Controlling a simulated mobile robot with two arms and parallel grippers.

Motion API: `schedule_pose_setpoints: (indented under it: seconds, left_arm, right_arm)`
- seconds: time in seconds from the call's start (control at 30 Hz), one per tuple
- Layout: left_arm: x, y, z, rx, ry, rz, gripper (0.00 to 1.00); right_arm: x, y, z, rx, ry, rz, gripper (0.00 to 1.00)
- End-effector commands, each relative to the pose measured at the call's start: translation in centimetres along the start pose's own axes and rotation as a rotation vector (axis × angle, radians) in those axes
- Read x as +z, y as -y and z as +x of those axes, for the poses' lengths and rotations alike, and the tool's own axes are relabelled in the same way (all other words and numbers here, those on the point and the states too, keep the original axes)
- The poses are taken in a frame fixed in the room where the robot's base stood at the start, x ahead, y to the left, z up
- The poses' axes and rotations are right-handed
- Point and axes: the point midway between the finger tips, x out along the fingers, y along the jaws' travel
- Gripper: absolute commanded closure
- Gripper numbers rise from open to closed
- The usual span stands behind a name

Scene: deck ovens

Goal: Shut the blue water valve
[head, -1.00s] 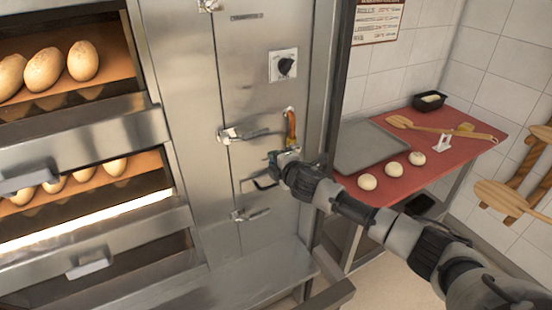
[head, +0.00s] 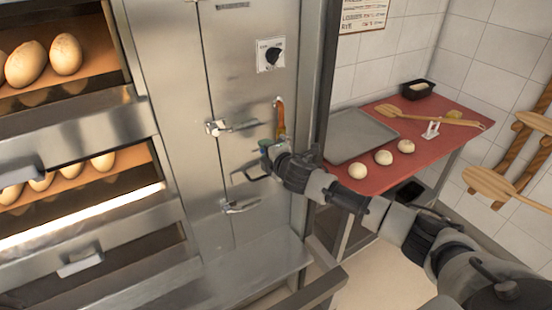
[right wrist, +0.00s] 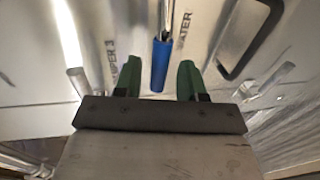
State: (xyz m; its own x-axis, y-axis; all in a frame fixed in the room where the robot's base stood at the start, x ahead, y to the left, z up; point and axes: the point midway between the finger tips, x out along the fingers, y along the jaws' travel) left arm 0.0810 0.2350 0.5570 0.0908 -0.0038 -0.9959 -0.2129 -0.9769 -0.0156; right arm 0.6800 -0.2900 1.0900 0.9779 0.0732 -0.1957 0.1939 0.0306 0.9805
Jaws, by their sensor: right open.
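The blue water valve is a blue lever (right wrist: 160,65) on a metal stem beside the word WATER in the right wrist view. It lies between the two green fingers of my right gripper (right wrist: 158,72), which are spread open with a gap on each side. In the head view my right gripper (head: 266,149) is at the steel cabinet panel, just below an orange-brown pipe or lever (head: 281,118). The blue lever is not clearly seen there, as the gripper covers that spot. My left gripper is not in view.
A red table (head: 440,143) with dough balls stands at right.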

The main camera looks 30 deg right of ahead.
Motion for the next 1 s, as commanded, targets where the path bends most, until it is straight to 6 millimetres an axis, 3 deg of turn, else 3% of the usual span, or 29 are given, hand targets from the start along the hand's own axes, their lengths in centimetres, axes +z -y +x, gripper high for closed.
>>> schedule_pose_setpoints:
  seconds: [0.6,1.0]
  left_arm:
    - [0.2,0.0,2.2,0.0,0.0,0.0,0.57]
    - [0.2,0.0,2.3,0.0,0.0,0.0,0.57]
  right_arm:
    - [0.0,0.3,-9.1,-0.002,0.0,-0.002,0.59]
    - [0.0,0.1,-10.1,-0.001,0.0,-0.001,0.59]
